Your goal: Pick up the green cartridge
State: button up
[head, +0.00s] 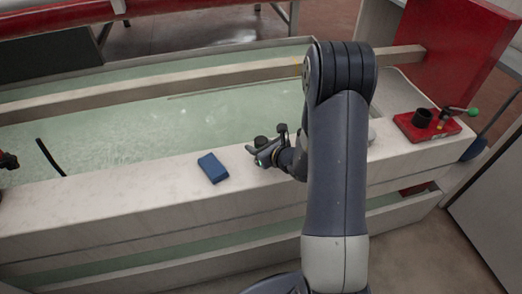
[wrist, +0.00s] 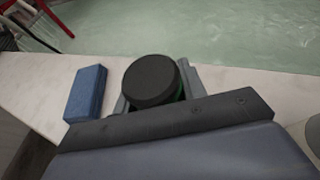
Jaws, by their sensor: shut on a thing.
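The green cartridge shows mostly as its round black top (wrist: 150,82) in the wrist view, with a thin strip of green below the rim at its right side. In the head view its dark top (head: 260,141) shows at the end of my arm, over the pale ledge. My gripper (head: 267,151) is shut on the cartridge, with a grey finger on each side of it. My gripper's body hides the near, lower part of the cartridge in the wrist view. I cannot tell whether its base touches the ledge.
A blue block (head: 213,167) lies on the ledge (head: 120,190), left of my gripper. Behind the ledge is a trough of greenish water (head: 140,120). A red base (head: 428,126) with a black cylinder and a green-knobbed lever stands at the right.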

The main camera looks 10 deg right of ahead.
jog(key=shift+c, duration=0.7)
jog(key=shift+r, duration=0.1)
